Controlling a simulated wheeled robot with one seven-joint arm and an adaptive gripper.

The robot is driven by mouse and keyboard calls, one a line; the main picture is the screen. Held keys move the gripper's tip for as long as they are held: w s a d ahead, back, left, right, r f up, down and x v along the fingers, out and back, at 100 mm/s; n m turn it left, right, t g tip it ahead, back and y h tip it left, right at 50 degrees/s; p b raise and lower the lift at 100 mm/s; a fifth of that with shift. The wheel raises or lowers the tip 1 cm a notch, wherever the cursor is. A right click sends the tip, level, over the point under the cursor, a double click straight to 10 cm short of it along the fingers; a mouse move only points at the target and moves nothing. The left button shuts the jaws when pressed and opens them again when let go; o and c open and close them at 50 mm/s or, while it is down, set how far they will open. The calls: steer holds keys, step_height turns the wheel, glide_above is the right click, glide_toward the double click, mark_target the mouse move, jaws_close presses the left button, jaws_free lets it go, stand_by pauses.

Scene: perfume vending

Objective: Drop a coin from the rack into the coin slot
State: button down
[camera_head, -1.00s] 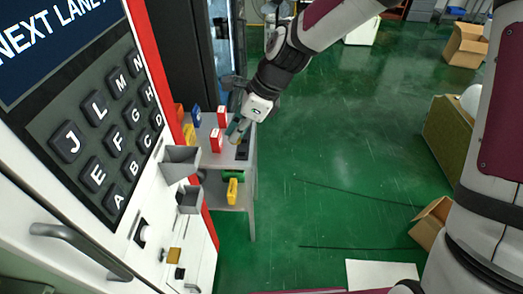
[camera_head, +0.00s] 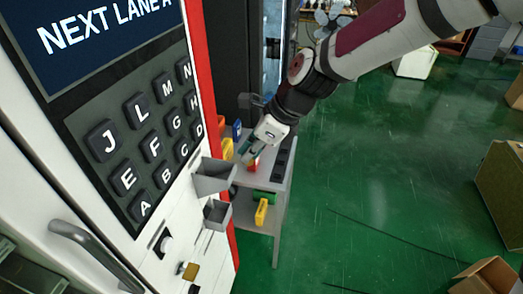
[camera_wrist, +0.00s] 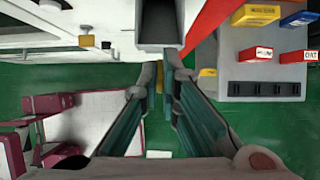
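My gripper (camera_head: 246,158) is beside the vending machine, close to its grey hoppers. In the wrist view the fingers (camera_wrist: 164,75) come together around a thin gold-yellow edge, which looks like a coin (camera_wrist: 159,78) seen edge-on. A grey open-topped hopper (camera_wrist: 160,22) lies just beyond the fingertips. The head view shows an upper hopper (camera_head: 214,178) and a lower hopper (camera_head: 217,214) on the machine front. Which opening is the coin slot is not clear. A black slotted rack (camera_wrist: 266,89) sits on the grey shelf, right of the gripper.
Red, yellow and blue boxes stand on the grey shelf unit (camera_head: 270,215); a yellow box (camera_head: 261,211) is on its lower level. The machine has a lettered keypad (camera_head: 145,140), a brass fitting (camera_head: 188,271) and a protruding handle (camera_head: 95,255). Green floor (camera_head: 360,190) lies open to the right.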

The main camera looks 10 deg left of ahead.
steer(key=shift+w+a+f+b, duration=0.1)
steer(key=shift+a+f+b, duration=0.2)
steer(key=shift+a+b, duration=0.45)
steer(key=shift+w+a+f+b, duration=0.1)
steer(key=shift+a+f+b, duration=0.25)
steer(key=shift+a+b, duration=0.45)
steer(key=shift+w+a+f+b, duration=0.1)
steer(key=shift+a+f+b, duration=0.3)
steer(key=shift+a, duration=0.65)
steer(key=shift+a+f+b, duration=1)
steer(key=shift+a+f, duration=0.1)
steer(key=shift+a, duration=0.05)
steer(key=c, duration=1.7)
jaws_free()
steer(key=shift+r, duration=0.1)
steer(key=v, duration=1.1)
steer(key=shift+d+r, duration=0.2)
steer(key=shift+r, duration=0.15)
